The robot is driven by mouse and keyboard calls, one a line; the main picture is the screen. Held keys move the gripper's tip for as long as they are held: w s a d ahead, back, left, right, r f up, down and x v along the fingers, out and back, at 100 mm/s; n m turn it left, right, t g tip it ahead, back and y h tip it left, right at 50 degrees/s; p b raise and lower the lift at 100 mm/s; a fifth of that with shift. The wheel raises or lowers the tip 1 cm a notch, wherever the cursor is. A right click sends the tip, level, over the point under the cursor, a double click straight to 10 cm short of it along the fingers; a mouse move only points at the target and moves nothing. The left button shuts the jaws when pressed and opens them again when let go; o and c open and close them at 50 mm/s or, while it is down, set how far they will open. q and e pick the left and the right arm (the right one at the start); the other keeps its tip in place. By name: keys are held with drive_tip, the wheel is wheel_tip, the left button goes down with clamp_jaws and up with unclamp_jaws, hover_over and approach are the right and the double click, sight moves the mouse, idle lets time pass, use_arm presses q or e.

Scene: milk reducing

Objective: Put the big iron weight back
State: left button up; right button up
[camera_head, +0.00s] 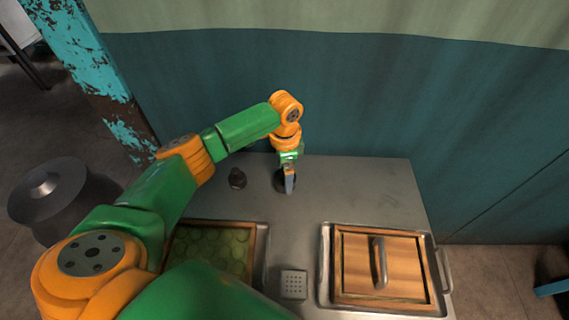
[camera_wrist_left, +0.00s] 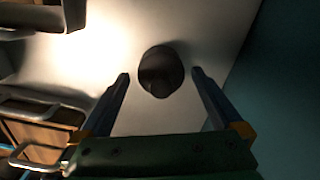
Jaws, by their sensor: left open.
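A dark round iron weight (camera_head: 280,184) stands on the grey metal table top, partly hidden by my left gripper (camera_head: 289,184). In the left wrist view this weight (camera_wrist_left: 161,66) shows as a dark round shape between and just beyond the two fingertips (camera_wrist_left: 160,75). The left gripper is open, with a gap on each side of the weight. My right gripper is not in view.
The metal table (camera_head: 383,187) has free room at its back right. In front are a tray with a wooden lid and handle (camera_head: 410,262), a green-bottomed tray (camera_head: 210,246) and a small perforated block (camera_head: 293,284). A dark teal wall (camera_head: 400,110) stands close behind the table.

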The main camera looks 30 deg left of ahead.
use_arm(q)
wheel_tip(320, 180, up, 11)
drive_tip(key=shift+f, duration=0.1)
idle(0.4)
